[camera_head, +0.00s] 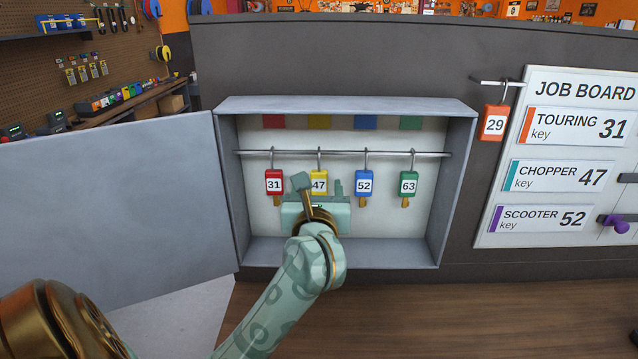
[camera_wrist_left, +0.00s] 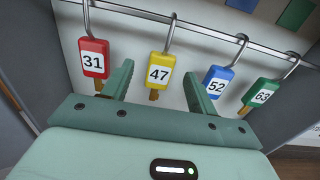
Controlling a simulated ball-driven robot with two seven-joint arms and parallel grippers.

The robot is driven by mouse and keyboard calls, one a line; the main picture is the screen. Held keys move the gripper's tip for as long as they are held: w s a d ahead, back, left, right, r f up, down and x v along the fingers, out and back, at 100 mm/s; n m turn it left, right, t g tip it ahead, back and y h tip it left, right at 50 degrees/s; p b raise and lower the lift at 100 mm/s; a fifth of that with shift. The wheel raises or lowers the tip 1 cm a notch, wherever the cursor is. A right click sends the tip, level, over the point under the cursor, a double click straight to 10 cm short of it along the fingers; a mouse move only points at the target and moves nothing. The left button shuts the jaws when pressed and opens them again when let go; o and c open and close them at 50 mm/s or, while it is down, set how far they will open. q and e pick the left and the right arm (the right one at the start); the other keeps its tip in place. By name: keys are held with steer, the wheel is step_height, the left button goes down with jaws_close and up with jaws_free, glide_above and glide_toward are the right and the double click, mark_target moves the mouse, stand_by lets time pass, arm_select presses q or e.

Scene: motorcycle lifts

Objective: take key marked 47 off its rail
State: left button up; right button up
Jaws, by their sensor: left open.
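The yellow key tag marked 47 (camera_head: 319,183) hangs by a hook from the metal rail (camera_head: 350,153) inside the open grey key cabinet (camera_head: 459,180). In the left wrist view the yellow tag (camera_wrist_left: 160,70) hangs between my two green fingers, apart from both. My left gripper (camera_head: 319,187) is open in front of the tag and hides part of it in the head view; in the wrist view the gripper (camera_wrist_left: 162,85) is empty. My right gripper is not in view.
A red tag 31 (camera_head: 274,182) hangs left of it, a blue tag 52 (camera_head: 364,182) and green tag 63 (camera_head: 408,183) right. The cabinet door (camera_head: 110,210) stands open at left. An orange tag 29 (camera_head: 494,122) hangs outside beside the job board (camera_head: 560,155).

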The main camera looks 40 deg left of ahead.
mark_target(319, 176)
arm_select(q)
steer(key=x, duration=0.4)
steer(key=shift+w+a, duration=0.2)
steer(key=shift+w, duration=0.15)
steer(key=shift+c, duration=1.2)
steer(key=c, duration=0.8)
steer(key=shift+r, duration=0.45)
steer(key=p+v, duration=0.1)
steer(key=v, duration=0.5)
steer(key=p+v, duration=0.2)
steer(key=v, duration=0.4)
steer(key=p+v, duration=0.2)
steer(key=v, duration=0.4)
steer(key=shift+d+r, duration=0.1)
steer(key=shift+r, duration=0.2)
